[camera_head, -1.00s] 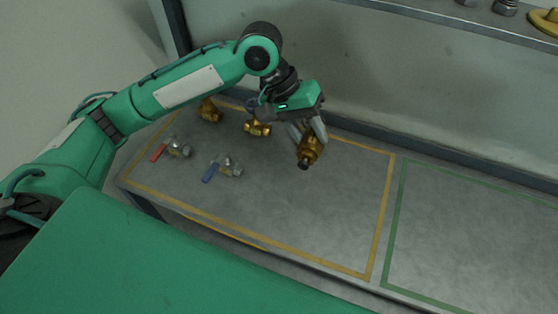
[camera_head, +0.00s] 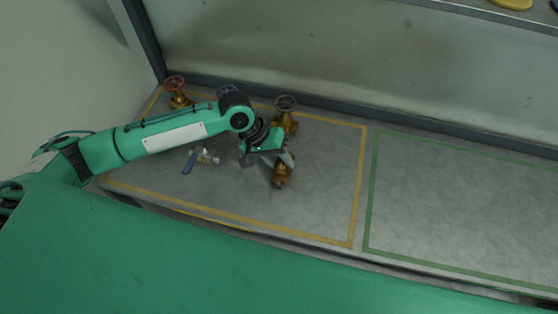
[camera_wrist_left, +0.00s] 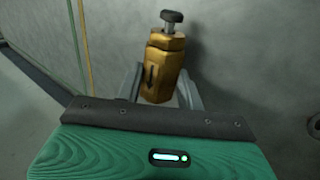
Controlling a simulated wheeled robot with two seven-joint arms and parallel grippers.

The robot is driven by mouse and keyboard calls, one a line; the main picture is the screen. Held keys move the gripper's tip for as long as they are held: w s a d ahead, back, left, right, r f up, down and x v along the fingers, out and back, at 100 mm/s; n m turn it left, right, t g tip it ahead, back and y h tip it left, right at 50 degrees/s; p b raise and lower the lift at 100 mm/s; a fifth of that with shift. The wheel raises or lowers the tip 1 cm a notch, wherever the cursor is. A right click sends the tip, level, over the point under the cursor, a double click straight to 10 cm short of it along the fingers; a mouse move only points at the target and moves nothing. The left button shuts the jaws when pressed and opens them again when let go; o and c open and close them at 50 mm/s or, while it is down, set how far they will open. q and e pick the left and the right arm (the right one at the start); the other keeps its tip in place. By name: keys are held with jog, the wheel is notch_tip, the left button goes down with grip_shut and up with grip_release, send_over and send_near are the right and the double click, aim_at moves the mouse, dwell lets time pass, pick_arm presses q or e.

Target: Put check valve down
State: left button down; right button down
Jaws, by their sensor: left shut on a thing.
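The check valve (camera_head: 282,174) is a brass body with a dark grey end. My left gripper (camera_head: 281,164) is shut on it, over the front part of the yellow-outlined area of the table. In the left wrist view the check valve (camera_wrist_left: 164,62) sits between the two grey fingers, its brass hex body and dark round knob pointing away from the palm. I cannot tell whether it touches the table. My right gripper is in neither view.
Behind it stands a brass valve with a grey handwheel (camera_head: 286,110). A red-handwheel valve (camera_head: 177,91) is at the back left. A blue-lever valve (camera_head: 203,158) lies left, below my arm. The green-outlined area (camera_head: 460,205) on the right is empty.

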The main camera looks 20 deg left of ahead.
pick_arm(q)
jog(key=shift+f, duration=0.75)
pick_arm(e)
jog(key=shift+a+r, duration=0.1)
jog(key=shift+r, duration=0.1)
pick_arm(q)
jog(key=c, duration=1.2)
grip_release()
jog(key=shift+f, duration=0.15)
jog(key=shift+o, duration=0.2)
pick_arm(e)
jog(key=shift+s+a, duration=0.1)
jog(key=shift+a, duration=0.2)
pick_arm(q)
jog(key=b+v, duration=0.3)
jog(key=v, duration=0.9)
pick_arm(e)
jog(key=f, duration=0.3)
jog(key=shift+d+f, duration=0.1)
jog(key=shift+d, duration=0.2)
pick_arm(q)
jog(key=shift+s, duration=0.1)
